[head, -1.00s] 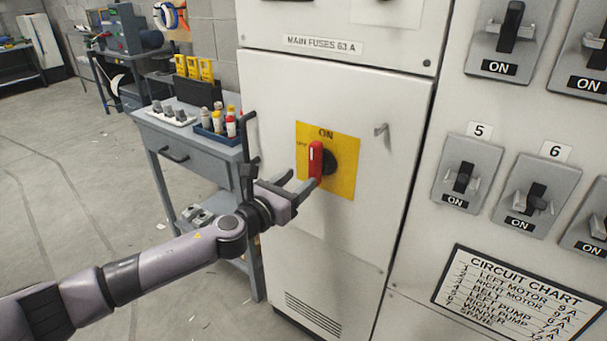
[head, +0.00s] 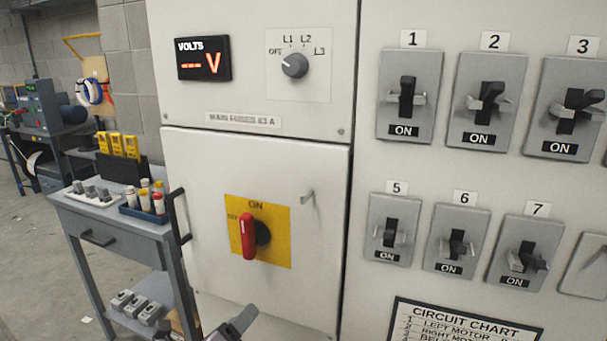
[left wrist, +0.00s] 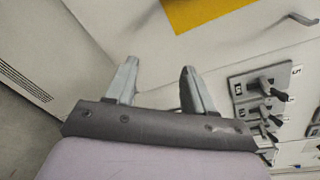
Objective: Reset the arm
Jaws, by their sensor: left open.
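My left gripper (head: 240,318) shows only in part at the bottom edge of the head view, below the red handle. In the left wrist view its two grey fingers (left wrist: 158,80) stand apart with nothing between them. The red rotary handle (head: 248,236) on its yellow plate (head: 277,238) stands upright, towards the ON mark, on the white cabinet door (head: 190,270). The gripper is apart from the handle. A corner of the yellow plate also shows at the top of the left wrist view (left wrist: 205,12). My right gripper is not in view.
Numbered breaker switches, such as switch 1 (head: 407,95), fill the panel at right, above a circuit chart (head: 462,322). A door handle (head: 308,197) sticks out near the red handle.

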